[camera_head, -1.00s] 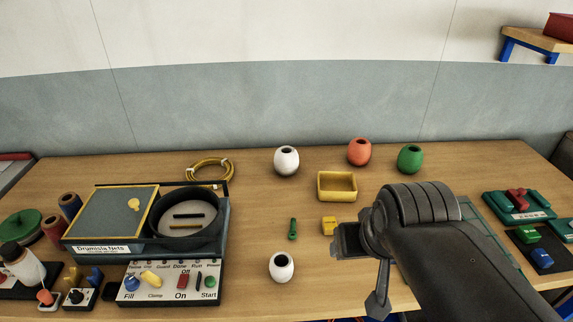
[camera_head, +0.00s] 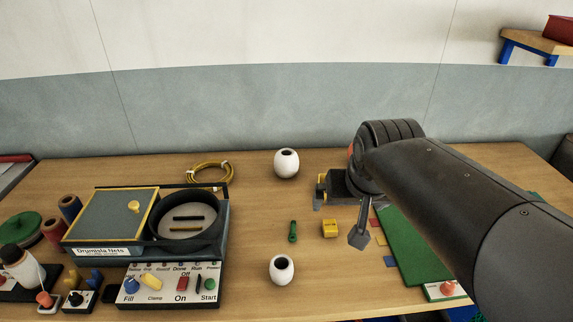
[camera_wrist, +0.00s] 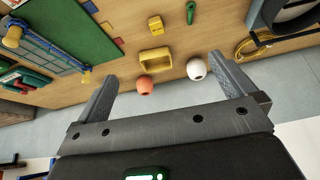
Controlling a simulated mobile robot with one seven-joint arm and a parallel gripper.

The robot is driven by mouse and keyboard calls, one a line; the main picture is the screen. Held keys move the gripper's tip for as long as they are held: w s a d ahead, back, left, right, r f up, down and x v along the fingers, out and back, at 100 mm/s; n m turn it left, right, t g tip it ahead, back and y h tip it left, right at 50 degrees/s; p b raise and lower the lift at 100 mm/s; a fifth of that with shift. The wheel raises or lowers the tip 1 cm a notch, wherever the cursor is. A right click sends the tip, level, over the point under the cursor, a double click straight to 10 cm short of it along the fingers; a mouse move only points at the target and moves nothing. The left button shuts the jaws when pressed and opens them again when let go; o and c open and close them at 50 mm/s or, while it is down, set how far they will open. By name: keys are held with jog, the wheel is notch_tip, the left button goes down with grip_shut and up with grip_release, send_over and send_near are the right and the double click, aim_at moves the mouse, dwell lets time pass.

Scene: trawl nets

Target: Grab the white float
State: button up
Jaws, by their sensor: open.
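A white float (camera_head: 287,163) with a dark hole on top stands at the back of the table. In the wrist view, the white float (camera_wrist: 196,69) shows just inside the right fingertip of my gripper (camera_wrist: 163,68). An orange float (camera_wrist: 145,85) shows beside it, towards the left finger.
A yellow tray (camera_wrist: 155,62) lies near the gripper; my arm hides it in the head view. A yellow block (camera_head: 330,228) and a green tool (camera_head: 293,231) lie between the white floats. A drum machine (camera_head: 140,230) and yellow rope coil (camera_head: 211,172) are left.

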jog(key=w+a, duration=0.1)
jog(key=w, duration=1.2)
jog(key=m+h, duration=0.1)
jog(key=m, duration=0.1)
send_over(286, 157)
jog(key=s, duration=0.3)
notch_tip(286, 157, down, 14)
jog(key=x, duration=0.5)
jog(key=shift+w+a+f, duration=0.15)
jog(key=shift+a+f, duration=0.05)
jog(key=shift+a, duration=0.05)
jog(key=shift+w+x, duration=0.15)
jog(key=shift+x, duration=1.2)
jog(key=shift+w+x, duration=0.15)
jog(key=shift+x, duration=1.25)
jog(key=shift+r, duration=0.15)
jog(key=c, duration=1)
jog(key=shift+r, duration=0.1)
